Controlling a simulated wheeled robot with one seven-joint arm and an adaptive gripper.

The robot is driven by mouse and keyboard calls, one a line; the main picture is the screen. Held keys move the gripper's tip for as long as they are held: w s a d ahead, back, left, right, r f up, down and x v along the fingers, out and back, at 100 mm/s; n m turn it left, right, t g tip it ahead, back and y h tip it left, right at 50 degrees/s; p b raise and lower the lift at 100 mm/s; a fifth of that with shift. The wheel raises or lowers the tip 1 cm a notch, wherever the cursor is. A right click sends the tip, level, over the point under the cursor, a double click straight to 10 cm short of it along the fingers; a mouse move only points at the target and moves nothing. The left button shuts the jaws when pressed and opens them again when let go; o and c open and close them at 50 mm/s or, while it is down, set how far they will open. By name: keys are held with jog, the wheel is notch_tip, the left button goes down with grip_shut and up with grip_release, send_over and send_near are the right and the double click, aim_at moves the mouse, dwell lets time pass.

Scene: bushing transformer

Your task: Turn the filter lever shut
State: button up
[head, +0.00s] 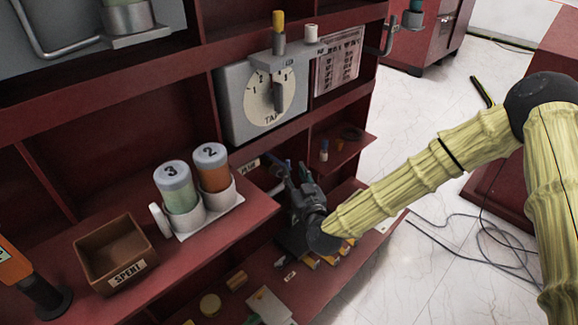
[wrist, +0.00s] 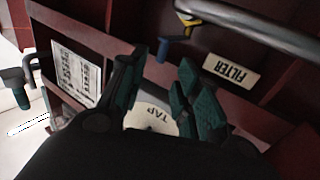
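My gripper (head: 287,174) reaches in under the TAP dial, beside the right end of the canister shelf. In the wrist view, my gripper (wrist: 164,62) has its two teal fingers apart, with nothing held between them. A small lever with blue and yellow parts (wrist: 163,47) shows just beyond the fingertips, roughly in line with the gap. It sits beside the FILTER label (wrist: 230,71), which appears upside down. I cannot tell whether a finger touches the lever. In the head view, the label (head: 248,166) is small, and the lever cannot be made out clearly near my gripper.
A grey pipe (wrist: 250,30) crosses beyond the fingers. The TAP dial (head: 265,100) is above my gripper. Canisters 3 (head: 175,187) and 2 (head: 212,168) stand on the shelf to the left, with the SPENT box (head: 116,252). Small items lie on the lower shelf (head: 330,285).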

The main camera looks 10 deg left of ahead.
aim_at(289, 162)
jog(key=shift+b+x, duration=0.4)
jog(key=shift+x, duration=2.35)
grip_shut()
